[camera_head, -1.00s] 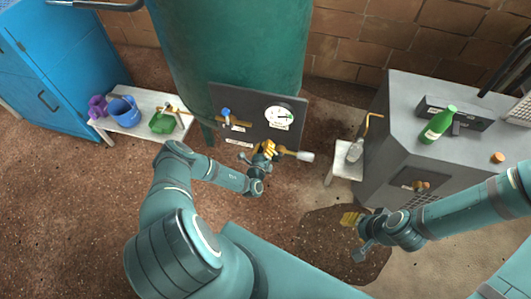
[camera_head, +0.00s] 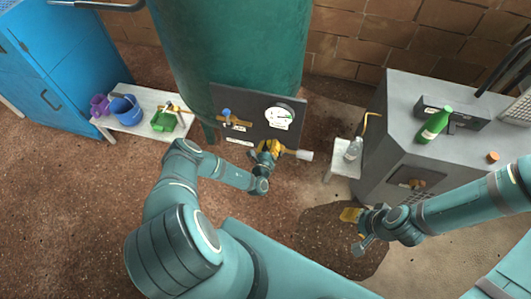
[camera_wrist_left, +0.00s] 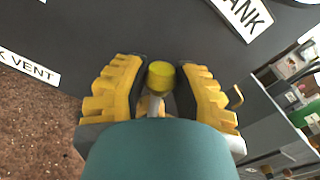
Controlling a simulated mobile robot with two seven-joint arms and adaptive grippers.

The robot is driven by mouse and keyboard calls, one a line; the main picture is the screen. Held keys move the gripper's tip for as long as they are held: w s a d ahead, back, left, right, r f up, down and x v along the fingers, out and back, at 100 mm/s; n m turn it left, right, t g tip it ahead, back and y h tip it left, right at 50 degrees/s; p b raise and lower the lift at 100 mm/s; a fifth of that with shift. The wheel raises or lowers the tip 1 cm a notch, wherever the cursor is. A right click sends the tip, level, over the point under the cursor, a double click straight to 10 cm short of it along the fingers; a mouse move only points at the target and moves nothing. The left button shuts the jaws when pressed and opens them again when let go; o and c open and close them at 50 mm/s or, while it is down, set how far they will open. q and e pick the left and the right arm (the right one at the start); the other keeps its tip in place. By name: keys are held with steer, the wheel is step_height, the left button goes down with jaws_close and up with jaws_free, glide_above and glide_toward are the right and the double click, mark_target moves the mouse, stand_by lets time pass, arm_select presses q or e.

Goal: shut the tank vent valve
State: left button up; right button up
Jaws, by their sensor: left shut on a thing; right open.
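The dark panel (camera_head: 252,101) on the green tank (camera_head: 230,50) carries a white gauge (camera_head: 279,117) and a blue-handled brass valve (camera_head: 228,117). Low on the panel is a brass fitting with a pale end piece (camera_head: 305,155). My left gripper (camera_head: 268,147) is at this fitting. In the left wrist view, its yellow fingers (camera_wrist_left: 160,90) are shut around a yellow knob (camera_wrist_left: 161,75), the vent valve's handle. A label ending in "K VENT" (camera_wrist_left: 28,68) is left of it. The valve body is mostly hidden. My right gripper (camera_head: 350,215) is open and empty over the floor, away from the panel.
A white bench (camera_head: 143,127) at left holds a purple jug, a blue bucket (camera_head: 125,109) and a green dustpan (camera_head: 163,121). A small white stand (camera_head: 343,159) with a clear bottle is right of the panel. A grey cabinet (camera_head: 385,120) with a green bottle (camera_head: 435,125) stands further right.

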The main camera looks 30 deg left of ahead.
arm_select(q)
steer(key=shift+d, duration=0.15)
steer(key=shift+w+d+r+m+p, duration=0.1)
steer(key=shift+d+r+m+p, duration=0.2)
steer(key=shift+d+m+p, duration=0.55)
steer(key=shift+d+m, duration=0.15)
steer(key=shift+m, duration=0.5)
steer(key=shift+w+d+r+m+p, duration=0.1)
steer(key=shift+w+d+m+p, duration=0.05)
steer(key=shift+d+m+p, duration=0.5)
steer(key=shift+w+d+m, duration=0.1)
steer(key=shift+d+m, duration=0.1)
steer(key=shift+m, duration=0.35)
steer(key=o, duration=0.9)
steer(key=shift+a, duration=0.1)
steer(key=shift+o, duration=0.2)
